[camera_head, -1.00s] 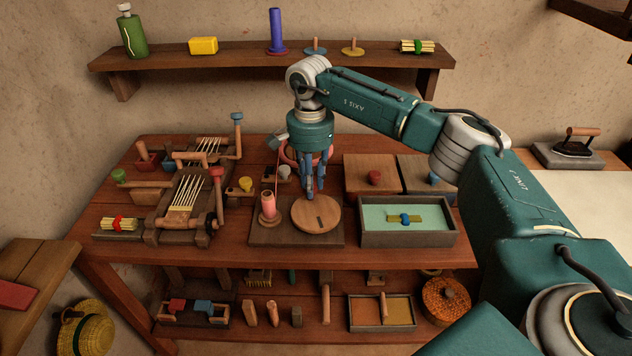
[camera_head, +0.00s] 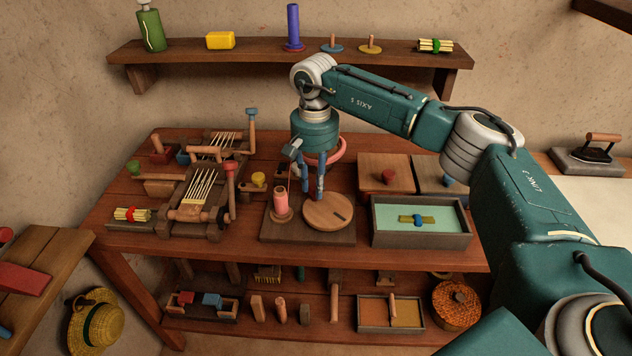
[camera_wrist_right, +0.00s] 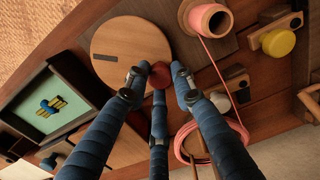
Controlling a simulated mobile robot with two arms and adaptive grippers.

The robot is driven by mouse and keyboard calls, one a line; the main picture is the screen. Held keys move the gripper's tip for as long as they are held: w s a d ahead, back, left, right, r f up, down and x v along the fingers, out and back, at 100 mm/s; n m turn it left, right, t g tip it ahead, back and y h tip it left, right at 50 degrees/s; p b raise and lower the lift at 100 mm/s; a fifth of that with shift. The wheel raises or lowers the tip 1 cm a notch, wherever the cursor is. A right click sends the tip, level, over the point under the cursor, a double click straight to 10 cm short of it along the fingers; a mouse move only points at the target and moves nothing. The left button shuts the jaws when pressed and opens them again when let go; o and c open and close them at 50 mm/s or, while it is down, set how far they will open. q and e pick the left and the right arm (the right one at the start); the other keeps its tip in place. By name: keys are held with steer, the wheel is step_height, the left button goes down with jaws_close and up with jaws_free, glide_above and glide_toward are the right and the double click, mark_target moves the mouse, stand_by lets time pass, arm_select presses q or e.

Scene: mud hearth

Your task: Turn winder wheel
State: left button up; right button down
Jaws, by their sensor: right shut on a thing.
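The winder wheel (camera_head: 328,217) is a flat round wooden disc with a dark slot, lying on a dark wooden base (camera_head: 340,236) on the workbench. My right gripper (camera_head: 319,196) points down at the wheel's back left edge. In the right wrist view, its blue fingers (camera_wrist_right: 158,84) are closed around a reddish-brown knob (camera_wrist_right: 157,74) at the edge of the wheel (camera_wrist_right: 125,45). The fingers partly hide the knob. A pink spool (camera_head: 281,202) stands left of the wheel, with pink thread running from it. My left gripper is out of view.
A tray with a green inside (camera_head: 455,240) stands close to the wheel's right. A pink coil (camera_head: 336,151) is behind my gripper. Small looms (camera_head: 196,213) fill the bench's left side. A shelf (camera_head: 270,54) runs along the wall above.

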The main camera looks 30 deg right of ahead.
steer(key=shift+w+r, duration=0.1)
steer(key=c, duration=1.5)
jaws_free()
steer(key=shift+o, duration=0.2)
step_height(320, 180, up, 12)
